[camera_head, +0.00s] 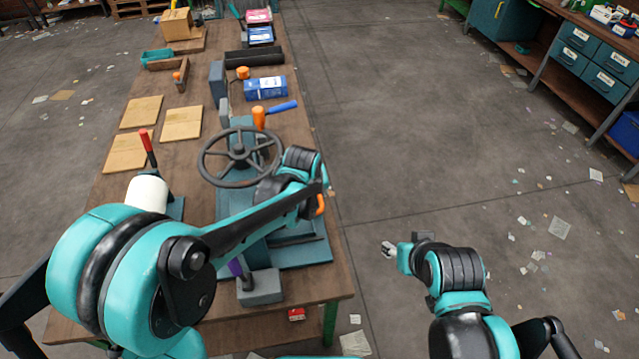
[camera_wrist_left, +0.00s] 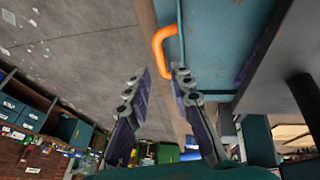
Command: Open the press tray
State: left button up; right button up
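The press is a teal machine with a dark handwheel (camera_head: 240,155) on the wooden bench. An orange handle (camera_head: 320,205) shows at its right side, partly behind my left arm. In the left wrist view the orange handle (camera_wrist_left: 162,42) is a bent bar on a teal panel (camera_wrist_left: 215,45), which looks like the tray front. My left gripper (camera_wrist_left: 160,78) is open, with the handle just beyond its fingertips; nothing is between the fingers. In the head view my left arm hides the left fingers. My right gripper (camera_head: 389,249) is over the floor, right of the bench; its finger opening is unclear.
The bench (camera_head: 335,270) also holds wooden boards (camera_head: 181,123), a red-knobbed lever (camera_head: 147,145), a blue box (camera_head: 265,87) and a grey block (camera_head: 260,288) at the front. The floor right of the bench is open, with scattered paper. A drawer bench (camera_head: 590,60) stands far right.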

aim_at(320, 199)
pick_arm(q)
jog(key=b+x, duration=0.2)
jog(key=x, duration=0.5)
jog(key=shift+w+r+b, duration=0.15)
jog(key=shift+w+b, duration=0.05)
jog(key=shift+b, duration=0.1)
jog(key=shift+w+f, duration=0.2)
jog(key=shift+f, duration=0.25)
jog(key=shift+d, duration=0.1)
grip_shut()
